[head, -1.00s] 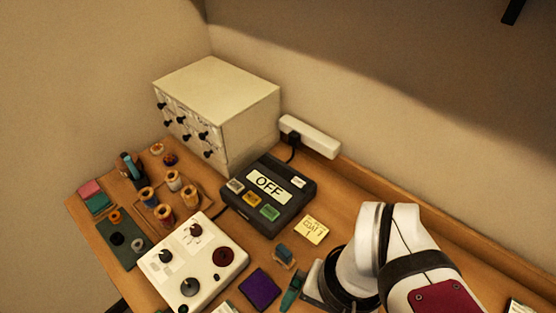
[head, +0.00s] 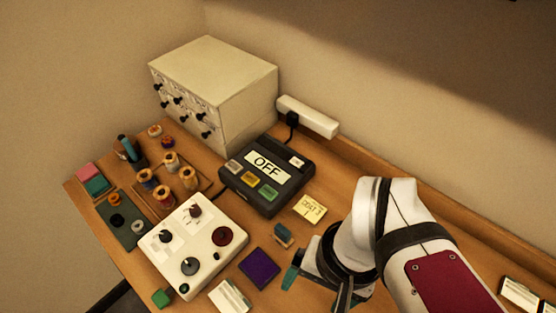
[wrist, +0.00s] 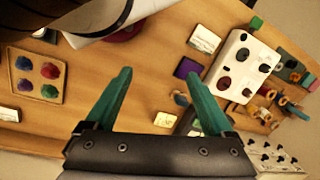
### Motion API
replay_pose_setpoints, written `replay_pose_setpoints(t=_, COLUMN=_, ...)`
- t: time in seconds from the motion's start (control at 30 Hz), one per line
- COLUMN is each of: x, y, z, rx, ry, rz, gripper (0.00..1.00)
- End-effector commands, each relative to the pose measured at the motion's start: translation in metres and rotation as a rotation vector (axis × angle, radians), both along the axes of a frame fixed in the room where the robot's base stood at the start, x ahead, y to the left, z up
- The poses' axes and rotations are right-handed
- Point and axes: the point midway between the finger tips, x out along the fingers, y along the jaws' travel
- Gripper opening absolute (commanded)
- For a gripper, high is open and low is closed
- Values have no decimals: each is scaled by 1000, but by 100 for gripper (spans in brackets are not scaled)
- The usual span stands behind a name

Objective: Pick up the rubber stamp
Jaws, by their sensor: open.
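The small rubber stamp (head: 284,234), as I take it, has a blue-grey top and a light wooden part below. It stands on the table between the purple pad and the yellow note. In the wrist view the stamp (wrist: 180,98) shows just left of the right finger, beyond the jaws. My gripper (head: 318,285) is to the right of the stamp and nearer the front in the head view. Its teal fingers are spread, with nothing between them in the wrist view (wrist: 156,68). My arm hides the table behind it.
A purple pad (head: 259,268) and a white card (head: 230,297) lie near the stamp. A yellow note (head: 310,208), a black OFF box (head: 288,197) and a white knob panel (head: 165,262) surround it. A wooden tray of coloured pieces (wrist: 62,72) is at the wrist view's left.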

Motion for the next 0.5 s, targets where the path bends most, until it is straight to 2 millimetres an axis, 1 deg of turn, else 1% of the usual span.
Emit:
replay_pose_setpoints(t=0.07, x=6, y=0, z=1, rx=-4, ry=-11, rz=79, gripper=88)
replay_pose_setpoints(t=0.13, x=21, y=-1, z=3, rx=-12, ry=-40, rz=307, gripper=88)
replay_pose_setpoints(t=0.17, x=31, y=-1, z=4, rx=-18, ry=-59, rz=452, gripper=88)
replay_pose_setpoints(t=0.2, x=47, y=0, z=4, rx=-26, ry=-84, rz=680, gripper=88)
replay_pose_setpoints(t=0.27, x=74, y=1, z=2, rx=-36, ry=-124, rz=1061, gripper=88)
replay_pose_setpoints(t=0.3, x=92, y=3, z=-1, rx=-40, ry=-148, rz=1317, gripper=88)
replay_pose_setpoints(t=0.37, x=118, y=8, z=-7, rx=-41, ry=-176, rz=1684, gripper=88)
replay_pose_setpoints(t=0.4, x=133, y=11, z=-11, rx=-40, ry=-192, rz=1908, gripper=88)
replay_pose_setpoints(t=0.5, x=164, y=20, z=-24, rx=-30, ry=-213, rz=2365, gripper=88)
